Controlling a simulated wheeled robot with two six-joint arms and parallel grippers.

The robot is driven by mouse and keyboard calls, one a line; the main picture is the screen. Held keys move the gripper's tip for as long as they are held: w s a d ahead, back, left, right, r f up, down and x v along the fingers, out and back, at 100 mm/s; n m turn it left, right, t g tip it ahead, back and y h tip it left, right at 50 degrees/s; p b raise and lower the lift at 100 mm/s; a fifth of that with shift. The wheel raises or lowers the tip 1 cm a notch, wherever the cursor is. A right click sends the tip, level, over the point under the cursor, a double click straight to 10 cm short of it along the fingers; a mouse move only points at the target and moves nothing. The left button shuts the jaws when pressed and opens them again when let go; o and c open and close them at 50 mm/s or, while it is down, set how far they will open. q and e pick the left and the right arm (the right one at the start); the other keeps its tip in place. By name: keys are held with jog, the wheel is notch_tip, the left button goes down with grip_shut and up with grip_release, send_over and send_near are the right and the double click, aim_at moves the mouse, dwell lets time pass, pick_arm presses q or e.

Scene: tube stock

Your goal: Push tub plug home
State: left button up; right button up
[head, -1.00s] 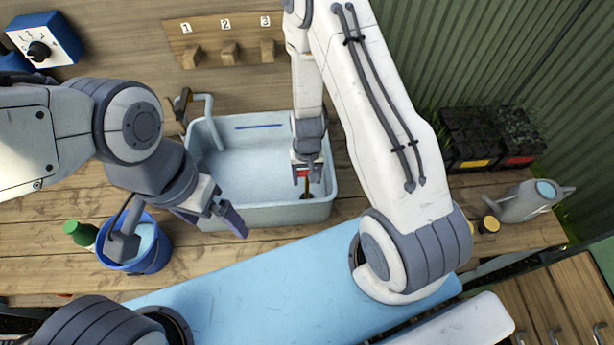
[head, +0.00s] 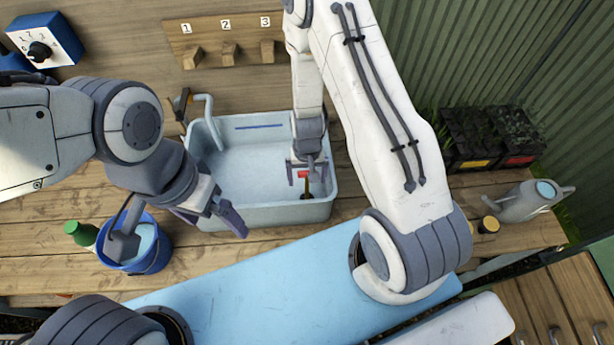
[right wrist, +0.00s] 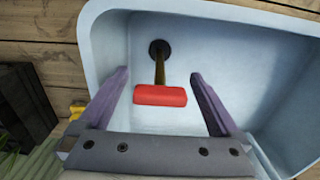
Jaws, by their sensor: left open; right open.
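The light blue tub (head: 275,214) stands on the wooden bench. The plug's red handle (head: 303,174) on a brown stem shows inside it, near the tub's right end. In the right wrist view the red handle (right wrist: 160,95) sits on its stem, which runs to a dark round base (right wrist: 159,49) on the tub floor. My right gripper (head: 306,178) is in the tub, open, with its fingers on either side of the red handle and gaps on both sides. My left gripper (head: 240,228) is open and empty, in front of the tub's left part. I cannot tell how deep the plug sits.
A tap (head: 207,120) stands at the tub's left back. A blue bucket (head: 155,262) and a green-capped bottle (head: 77,232) stand left. Numbered wooden pegs (head: 228,55) are behind. A watering can (head: 528,201) and black seed trays (head: 470,140) are right.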

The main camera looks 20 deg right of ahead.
notch_tip(320, 180, up, 9)
jog(key=p, duration=0.7)
jog(key=shift+r+p, duration=0.4)
jog(key=shift+r, duration=0.15)
pick_arm(q)
notch_tip(320, 180, up, 8)
jog(key=shift+r, duration=0.2)
pick_arm(e)
jog(key=shift+f, duration=0.1)
notch_tip(320, 180, down, 11)
jog(key=b, duration=0.9)
jog(key=shift+r, duration=0.2)
pick_arm(q)
notch_tip(320, 180, down, 8)
jog(key=shift+p, duration=0.4)
pick_arm(e)
jog(key=shift+r, duration=0.45)
pick_arm(q)
jog(key=shift+f, duration=0.15)
